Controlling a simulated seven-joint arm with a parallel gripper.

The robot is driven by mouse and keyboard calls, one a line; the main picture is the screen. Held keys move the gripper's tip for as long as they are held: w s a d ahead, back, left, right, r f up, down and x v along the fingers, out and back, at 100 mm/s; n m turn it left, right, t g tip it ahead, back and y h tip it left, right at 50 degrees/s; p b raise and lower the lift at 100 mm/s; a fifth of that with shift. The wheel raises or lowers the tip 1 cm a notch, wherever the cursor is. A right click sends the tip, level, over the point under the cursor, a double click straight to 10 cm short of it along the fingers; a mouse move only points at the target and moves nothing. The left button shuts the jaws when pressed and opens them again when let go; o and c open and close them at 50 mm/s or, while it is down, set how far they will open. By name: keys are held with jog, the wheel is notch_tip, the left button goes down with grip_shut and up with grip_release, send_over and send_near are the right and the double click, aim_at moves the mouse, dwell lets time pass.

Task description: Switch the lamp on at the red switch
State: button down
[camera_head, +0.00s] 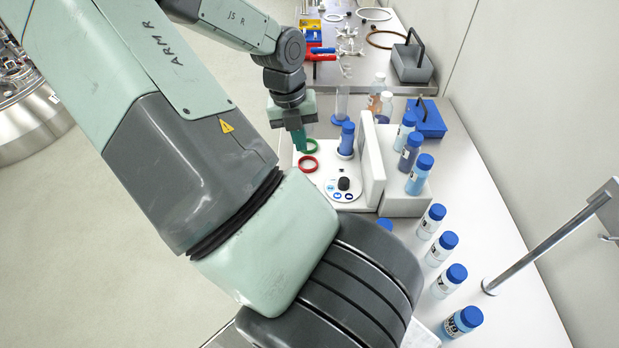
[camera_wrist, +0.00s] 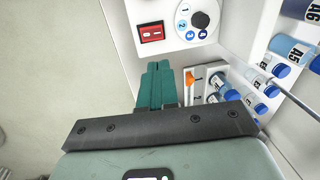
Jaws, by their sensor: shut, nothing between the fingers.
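The red switch (camera_wrist: 152,32) is a small red rectangle with pale marks, set in a white panel (camera_wrist: 172,52) at the upper middle of the wrist view. My gripper (camera_wrist: 158,66) is shut and empty. Its teal fingers end just below the switch in that picture, with a visible gap; the depth between them is unclear. In the head view my gripper (camera_head: 300,147) points down by the left side of a white device (camera_head: 318,190). I cannot make out the rectangular switch or a lamp for certain in the head view.
A black knob (camera_wrist: 200,20) with numbered blue marks is right of the switch. Blue-capped bottles (camera_head: 432,221) line the right side.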

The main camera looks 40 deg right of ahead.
jog(key=shift+r, duration=0.1)
dwell(0.3)
jog(key=f, duration=0.4)
jog(key=s+d+f, duration=0.1)
jog(key=f, duration=0.9)
jog(key=shift+s+d, duration=0.2)
jog(key=shift+d, duration=0.1)
jog(key=shift+s, duration=0.1)
jog(key=shift+f+t, duration=0.15)
jog(key=shift+t, duration=0.15)
